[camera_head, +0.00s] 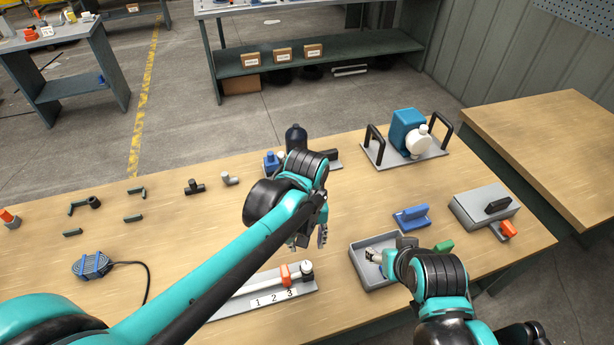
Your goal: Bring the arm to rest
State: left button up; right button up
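My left arm reaches in from the left across the table. Its gripper (308,240) hangs over the middle of the wooden table (215,220), fingers apart, with nothing seen between them. My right arm comes in from the lower right. Its gripper (376,258) is over the grey tray (362,284) and points left; its fingers are small and partly hidden, so I cannot tell whether they are open or hold anything.
A numbered rail (240,307) with an orange clamp lies below the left gripper. A blue pump (406,130) on a plate, a dark bottle (296,137), a blue block (411,217), a green part (443,247) and a grey box (470,208) stand around. The left table has small fittings and free room.

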pick_arm(q)
jog(key=shift+a, duration=0.1)
jog(key=s+a+r+t, duration=0.1)
jog(key=s+a+t, duration=0.1)
jog(key=a, duration=0.6)
jog(key=s+a+r+m+t, duration=0.1)
jog(key=s+a+t, duration=0.2)
jog(key=a, duration=0.6)
jog(key=shift+a+r+m+t, duration=0.15)
jog(key=shift+r+m+t, duration=0.2)
jog(key=shift+t, duration=0.65)
